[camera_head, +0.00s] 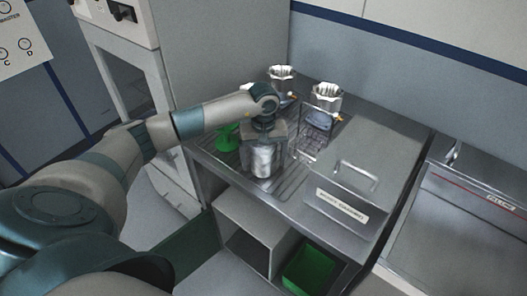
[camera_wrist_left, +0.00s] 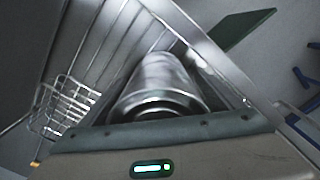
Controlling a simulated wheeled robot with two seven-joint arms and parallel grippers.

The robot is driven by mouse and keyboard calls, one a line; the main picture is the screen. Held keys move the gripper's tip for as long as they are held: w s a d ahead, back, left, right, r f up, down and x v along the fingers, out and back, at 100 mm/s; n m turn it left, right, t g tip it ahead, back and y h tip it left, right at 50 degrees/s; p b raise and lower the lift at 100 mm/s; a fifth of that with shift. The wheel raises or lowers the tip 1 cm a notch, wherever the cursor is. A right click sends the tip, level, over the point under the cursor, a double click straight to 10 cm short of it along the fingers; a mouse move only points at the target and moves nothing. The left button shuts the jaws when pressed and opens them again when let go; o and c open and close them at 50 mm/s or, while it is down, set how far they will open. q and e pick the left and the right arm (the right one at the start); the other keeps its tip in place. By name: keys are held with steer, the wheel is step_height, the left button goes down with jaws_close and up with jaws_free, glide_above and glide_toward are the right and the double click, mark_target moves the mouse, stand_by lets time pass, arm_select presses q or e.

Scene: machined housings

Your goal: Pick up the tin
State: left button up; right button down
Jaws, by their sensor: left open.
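The tin (camera_head: 263,160) is a shiny silver cylinder standing on the ribbed steel worktop in the head view. In the left wrist view the tin (camera_wrist_left: 160,85) shows large, in the middle, just beyond the gripper's edge. My left gripper (camera_head: 264,140) is directly above the tin and hides its upper part in the head view. The gripper is open. Whether its fingers touch the tin I cannot tell. My right gripper does not show in either view.
A green object (camera_head: 227,137) stands left of the tin. A wire basket (camera_head: 316,129) is on the right; it also shows in the left wrist view (camera_wrist_left: 68,105). Two silver fluted containers (camera_head: 325,97) stand behind. A steel lidded box (camera_head: 350,178) is at right. A green bin (camera_head: 309,269) sits below.

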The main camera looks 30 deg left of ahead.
mark_target(263, 151)
arm_select(q)
steer(key=shift+c, duration=0.6)
steer(key=c, duration=1.5)
steer(key=shift+c, duration=0.2)
steer(key=shift+r, duration=0.1)
steer(key=shift+w+r+b, duration=0.1)
steer(key=shift+r+b, duration=0.75)
step_height(263, 151, up, 2)
steer(key=shift+r+b, duration=0.1)
steer(key=shift+b, duration=0.6)
steer(key=s+d+r+b, duration=0.3)
steer(key=s+r, duration=0.4)
steer(key=s, duration=0.4)
steer(key=shift+d+b, duration=0.35)
steer(key=shift+b, duration=0.3)
steer(key=shift+s, duration=0.1)
